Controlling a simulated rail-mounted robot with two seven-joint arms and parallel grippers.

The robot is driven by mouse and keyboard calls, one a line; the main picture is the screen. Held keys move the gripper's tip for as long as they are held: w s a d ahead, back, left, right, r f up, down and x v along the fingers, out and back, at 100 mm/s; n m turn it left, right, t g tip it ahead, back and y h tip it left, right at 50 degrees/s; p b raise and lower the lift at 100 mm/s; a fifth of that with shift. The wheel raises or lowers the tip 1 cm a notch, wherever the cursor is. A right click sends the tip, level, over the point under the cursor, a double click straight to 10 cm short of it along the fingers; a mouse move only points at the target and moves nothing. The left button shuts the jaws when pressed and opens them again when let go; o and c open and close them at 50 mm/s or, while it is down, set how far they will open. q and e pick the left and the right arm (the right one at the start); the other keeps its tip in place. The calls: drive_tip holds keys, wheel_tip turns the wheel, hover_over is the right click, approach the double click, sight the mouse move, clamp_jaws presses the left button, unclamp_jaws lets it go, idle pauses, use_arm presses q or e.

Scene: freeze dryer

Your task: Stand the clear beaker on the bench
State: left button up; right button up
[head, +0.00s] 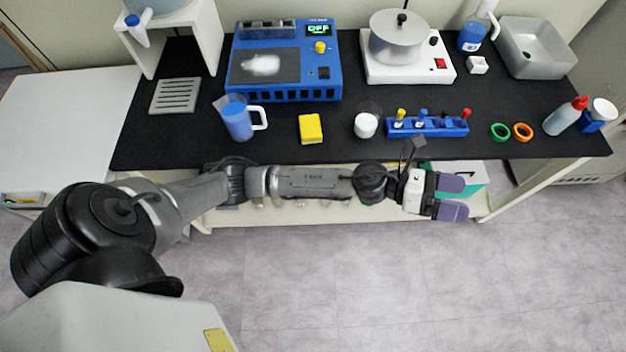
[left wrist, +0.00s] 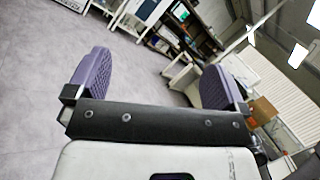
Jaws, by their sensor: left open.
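A small clear beaker (head: 366,123) with white contents stands on the black bench top (head: 285,135), near its front edge and left of the blue rack. My left gripper (head: 460,197) is in front of the bench, to the right of the beaker and nearer to me. Its two purple fingers are apart with nothing between them. The left wrist view also shows the spread fingers of the left gripper (left wrist: 156,78), with only the room beyond. The beaker is not seen in the left wrist view. My right gripper is not in view.
A blue rack (head: 428,127) with several coloured knobs stands beside the beaker. A yellow block (head: 310,129) and a blue jug (head: 237,122) are to its left. Green (head: 500,132) and orange (head: 522,132) rings lie to the right. A blue machine (head: 284,62) stands behind.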

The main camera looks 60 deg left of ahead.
use_arm(q)
drive_tip(key=s+a+f+n+y, duration=0.6)
drive_tip(key=a+n+y, duration=0.15)
drive_tip(key=n, duration=0.75)
drive_tip(key=s+a+f+n+y, duration=0.6)
drive_tip(key=n+y, duration=0.3)
drive_tip(key=n, duration=0.6)
drive_tip(key=s+a+f+n+g, duration=0.1)
drive_tip(key=s+f+n+g, duration=0.3)
drive_tip(key=s, duration=0.5)
drive_tip(key=s+a+f+n+g, duration=0.1)
drive_tip(key=s+f+n+g, duration=0.3)
drive_tip(key=s, duration=0.5)
drive_tip(key=shift+s+a+f+g, duration=0.25)
drive_tip(key=shift+s+g, duration=0.15)
drive_tip(key=shift+g, duration=0.1)
drive_tip(key=shift+r, duration=0.25)
